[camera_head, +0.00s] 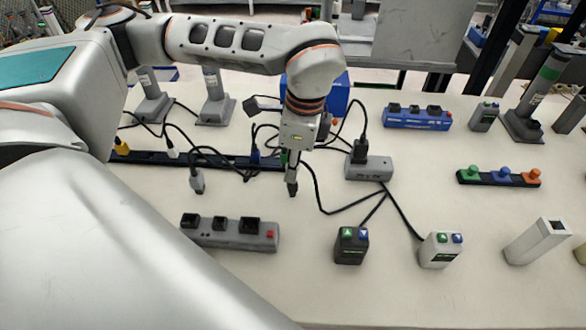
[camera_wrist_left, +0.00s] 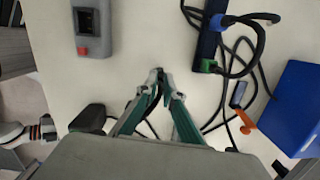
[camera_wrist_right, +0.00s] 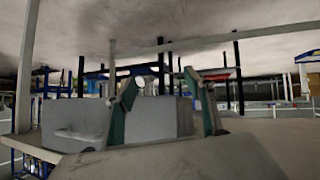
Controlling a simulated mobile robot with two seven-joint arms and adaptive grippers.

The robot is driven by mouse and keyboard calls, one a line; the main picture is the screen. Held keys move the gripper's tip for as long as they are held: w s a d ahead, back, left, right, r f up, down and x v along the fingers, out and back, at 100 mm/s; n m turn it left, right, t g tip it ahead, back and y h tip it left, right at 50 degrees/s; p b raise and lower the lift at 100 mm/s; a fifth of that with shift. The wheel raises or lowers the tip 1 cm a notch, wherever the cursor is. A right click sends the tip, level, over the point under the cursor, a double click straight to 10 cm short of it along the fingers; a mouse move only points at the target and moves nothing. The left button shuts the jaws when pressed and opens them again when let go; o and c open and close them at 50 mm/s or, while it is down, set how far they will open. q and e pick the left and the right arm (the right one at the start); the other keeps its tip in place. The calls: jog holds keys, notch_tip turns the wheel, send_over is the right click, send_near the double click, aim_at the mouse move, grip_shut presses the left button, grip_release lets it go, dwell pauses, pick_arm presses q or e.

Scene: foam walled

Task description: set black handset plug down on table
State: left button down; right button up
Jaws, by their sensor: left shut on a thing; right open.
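My left gripper (camera_head: 292,188) hangs over the white table (camera_head: 310,285), fingers pointing down, between the long black strip and the grey socket block. In the left wrist view its fingers (camera_wrist_left: 161,76) are closed together on a dark piece, the black handset plug (camera_wrist_left: 155,92), with a black cable behind it. The fingers hide most of the plug, and I cannot tell whether it touches the table. My right gripper (camera_wrist_right: 157,85) shows only in its own wrist view, with its fingers apart and nothing between them.
A grey socket block (camera_head: 232,233) lies in front of the gripper. A black strip (camera_head: 205,160) with coloured plugs lies behind left. A grey box (camera_head: 368,168) with a plugged-in black plug stands right. Button boxes (camera_head: 351,246) stand front right. Loose black cables run around the gripper.

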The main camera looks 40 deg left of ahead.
pick_arm(q)
jog(key=shift+f, duration=0.1)
pick_arm(e)
jog(key=shift+s, duration=0.15)
pick_arm(q)
jog(key=shift+f, duration=0.1)
jog(key=c, duration=2.2)
grip_release()
pick_arm(e)
jog(key=shift+s+f, duration=0.15)
pick_arm(q)
jog(key=shift+r, duration=0.35)
jog(key=r, duration=0.3)
jog(key=d+r, duration=0.1)
jog(key=r, duration=0.3)
jog(key=r+p, duration=0.1)
jog(key=r, duration=0.3)
jog(key=shift+w+d+r, duration=0.2)
jog(key=shift+w+r, duration=0.05)
pick_arm(e)
jog(key=shift+s+a+r, duration=0.15)
jog(key=shift+a+r, duration=0.05)
jog(key=shift+r, duration=0.15)
